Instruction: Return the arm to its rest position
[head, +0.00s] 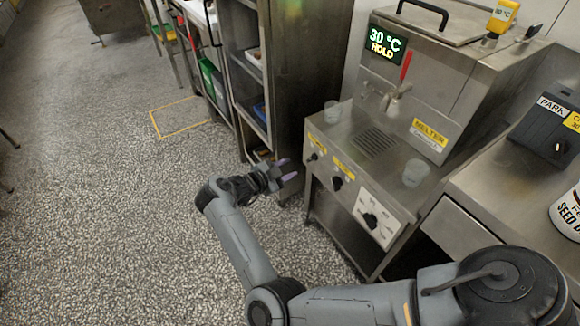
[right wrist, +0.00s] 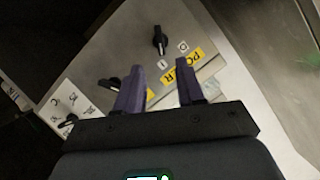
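My right arm (head: 248,250) reaches out from the bottom right over the speckled floor. Its right gripper (head: 286,169) has purple fingertips and is held in the air in front of the melter's control panel. In the right wrist view the two fingers of the right gripper (right wrist: 160,72) stand apart with nothing between them. Behind them show a black knob (right wrist: 160,41) and a yellow POWER label (right wrist: 190,68); the fingers look apart from the panel. My left gripper is in neither view.
The steel melter (head: 440,85) reads 30 °C HOLD and has a red-handled tap. Clear cups (head: 415,173) stand on its counter. A dark PARK box (head: 548,125) and a white tub (head: 568,212) are at right. Shelving (head: 250,75) stands behind.

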